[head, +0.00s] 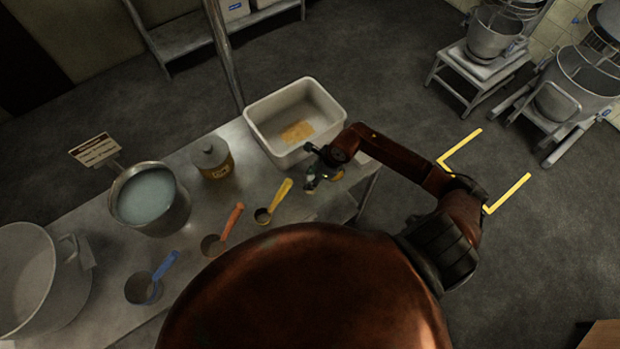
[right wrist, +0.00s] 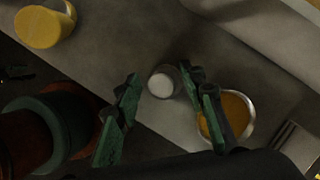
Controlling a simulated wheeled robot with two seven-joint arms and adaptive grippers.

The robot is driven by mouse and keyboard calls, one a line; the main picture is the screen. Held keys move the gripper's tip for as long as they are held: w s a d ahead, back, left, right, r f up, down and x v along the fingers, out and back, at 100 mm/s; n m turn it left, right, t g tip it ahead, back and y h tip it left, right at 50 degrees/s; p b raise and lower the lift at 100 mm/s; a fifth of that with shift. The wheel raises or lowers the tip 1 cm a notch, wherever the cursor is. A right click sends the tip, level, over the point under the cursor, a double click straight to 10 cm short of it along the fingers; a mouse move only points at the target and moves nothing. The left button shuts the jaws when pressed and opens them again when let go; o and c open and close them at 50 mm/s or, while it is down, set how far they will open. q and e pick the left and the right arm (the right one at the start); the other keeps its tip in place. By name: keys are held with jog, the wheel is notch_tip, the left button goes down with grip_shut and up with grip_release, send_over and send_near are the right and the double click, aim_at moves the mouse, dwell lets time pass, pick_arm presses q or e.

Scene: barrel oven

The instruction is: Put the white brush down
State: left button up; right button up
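I cannot clearly make out a white brush in either view. My right gripper (head: 318,172) is over the table's right end, just below the white bin. In the right wrist view its two green-padded fingers (right wrist: 168,92) stand apart, with no brush visible between them. A small round white-topped thing (right wrist: 163,83) shows in the gap, apparently on the table beyond the fingers. A pale, slotted thing (right wrist: 293,147) at the lower right edge may be a brush, but I cannot tell. My left gripper is not in view.
The metal table (head: 190,258) holds a white bin (head: 332,104), a lidded canister (head: 218,168), a pot of pale liquid (head: 180,213), and blue (head: 165,264), orange (head: 232,220) and yellow (head: 281,194) scoops. An amber-filled cup (right wrist: 246,105) stands beside the right finger.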

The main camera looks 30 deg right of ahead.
jog(key=v, duration=1.1)
jog(key=shift+r+b, duration=0.25)
jog(key=shift+b, duration=0.2)
jog(key=shift+d, duration=0.1)
